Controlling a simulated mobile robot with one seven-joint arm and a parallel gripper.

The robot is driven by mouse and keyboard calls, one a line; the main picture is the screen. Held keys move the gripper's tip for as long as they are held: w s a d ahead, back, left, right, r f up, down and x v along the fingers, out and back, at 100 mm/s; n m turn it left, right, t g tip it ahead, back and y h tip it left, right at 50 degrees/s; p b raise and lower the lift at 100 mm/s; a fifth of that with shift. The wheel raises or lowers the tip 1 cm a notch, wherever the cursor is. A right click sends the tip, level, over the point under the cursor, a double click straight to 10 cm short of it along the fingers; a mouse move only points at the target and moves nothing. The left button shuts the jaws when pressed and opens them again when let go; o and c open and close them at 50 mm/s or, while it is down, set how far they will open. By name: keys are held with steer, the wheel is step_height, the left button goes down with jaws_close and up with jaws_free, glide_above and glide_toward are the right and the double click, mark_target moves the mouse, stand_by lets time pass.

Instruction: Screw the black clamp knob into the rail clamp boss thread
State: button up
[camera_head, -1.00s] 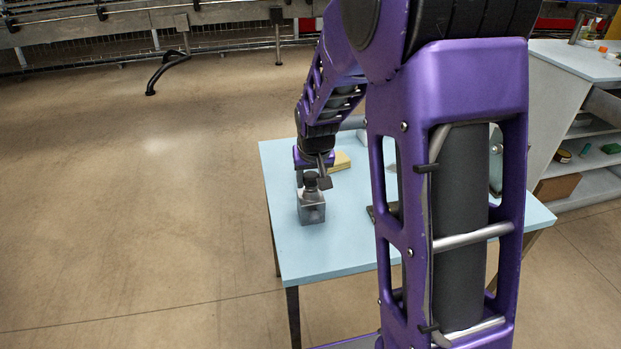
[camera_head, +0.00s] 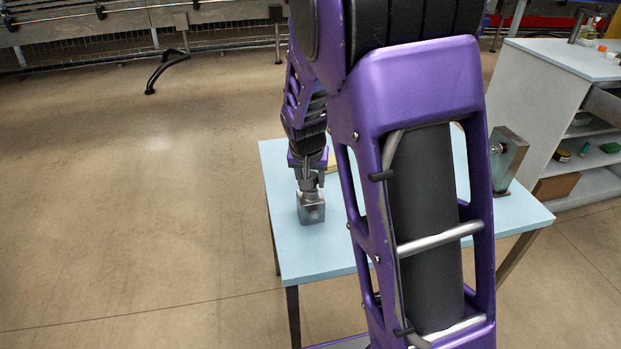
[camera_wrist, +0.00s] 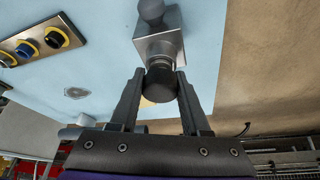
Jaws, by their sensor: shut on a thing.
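The rail clamp is a grey metal block (camera_head: 311,208) on the left part of the light blue table (camera_head: 290,250). In the wrist view the block (camera_wrist: 158,42) has a dark rounded part (camera_wrist: 150,10) on its far side. My gripper (camera_head: 309,182) is upright directly above the block. In the wrist view my gripper (camera_wrist: 160,90) is shut on the black clamp knob (camera_wrist: 160,84), one finger on each side. The knob sits against the near face of the block. The boss thread is hidden, and I cannot tell how deep the knob is.
A plate (camera_wrist: 40,42) with yellow-ringed dark and blue round parts lies on the table. A small grey part (camera_wrist: 76,92) lies near it. A metal stand (camera_head: 508,158) is at the table's right side. A grey shelf unit (camera_head: 545,85) stands behind. The table's front left is clear.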

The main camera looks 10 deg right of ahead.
stand_by(0.3)
steer(key=shift+m, duration=0.7)
steer(key=o, duration=1.1)
steer(key=shift+c, duration=0.2)
steer(key=v, duration=1.2)
steer(key=shift+w+a, duration=0.2)
